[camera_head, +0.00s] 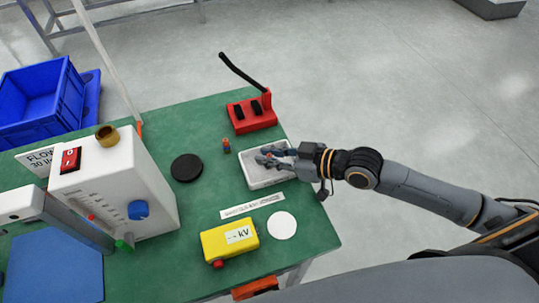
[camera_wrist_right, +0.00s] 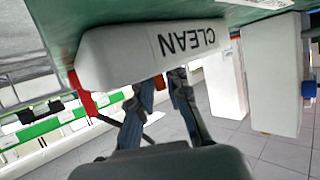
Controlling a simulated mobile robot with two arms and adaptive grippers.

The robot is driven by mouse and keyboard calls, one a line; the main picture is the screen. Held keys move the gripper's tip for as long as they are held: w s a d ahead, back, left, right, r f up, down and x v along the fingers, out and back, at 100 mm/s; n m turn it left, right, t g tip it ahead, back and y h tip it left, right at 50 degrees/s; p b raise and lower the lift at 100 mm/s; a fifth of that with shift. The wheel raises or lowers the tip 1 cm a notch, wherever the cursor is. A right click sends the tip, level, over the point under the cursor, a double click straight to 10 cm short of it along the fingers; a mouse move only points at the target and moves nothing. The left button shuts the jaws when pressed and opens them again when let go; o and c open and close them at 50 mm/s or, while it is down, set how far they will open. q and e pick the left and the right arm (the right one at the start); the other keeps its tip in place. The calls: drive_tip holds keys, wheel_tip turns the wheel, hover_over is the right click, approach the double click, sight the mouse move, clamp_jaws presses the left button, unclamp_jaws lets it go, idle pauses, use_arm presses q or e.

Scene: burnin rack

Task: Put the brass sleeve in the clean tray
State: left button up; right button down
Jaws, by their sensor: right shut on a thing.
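A brass-coloured hollow cylinder (camera_head: 107,135), which looks like the brass sleeve, stands on top of the white instrument box (camera_head: 115,185) at the left. The clean tray (camera_head: 250,177) is a shallow white tray near the right edge of the green table; its CLEAN lettering shows upside down in the wrist view (camera_wrist_right: 130,52). My right gripper (camera_head: 268,157) is at the tray, over its inside in the head view. It is shut on a small orange-brown thing (camera_wrist_right: 160,82), mostly hidden by the fingers. My left gripper is not in view.
A red block with a black lever (camera_head: 252,115) stands behind the tray. A small orange-and-blue part (camera_head: 227,146) stands left of the tray. A black disc (camera_head: 187,168), a yellow kV box (camera_head: 230,241) and a white disc (camera_head: 282,225) lie around. Blue crate (camera_head: 75,85) is far left.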

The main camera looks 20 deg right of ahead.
drive_tip(key=shift+f, duration=0.1)
drive_tip(key=c, duration=1.7)
unclamp_jaws()
drive_tip(key=shift+f, duration=0.1)
drive_tip(key=shift+c, duration=0.2)
drive_tip(key=o, duration=0.4)
drive_tip(key=shift+o, duration=0.2)
drive_tip(key=shift+s+r, duration=0.1)
drive_tip(key=shift+r, duration=0.15)
drive_tip(key=shift+s+d, duration=0.25)
drive_tip(key=shift+d, duration=0.1)
drive_tip(key=p+v, duration=0.1)
drive_tip(key=v, duration=0.7)
drive_tip(key=shift+s+d+r, duration=0.15)
drive_tip(key=shift+s+r, duration=0.1)
drive_tip(key=shift+r, duration=0.05)
drive_tip(key=shift+p+v, duration=1.15)
drive_tip(key=shift+v, duration=0.05)
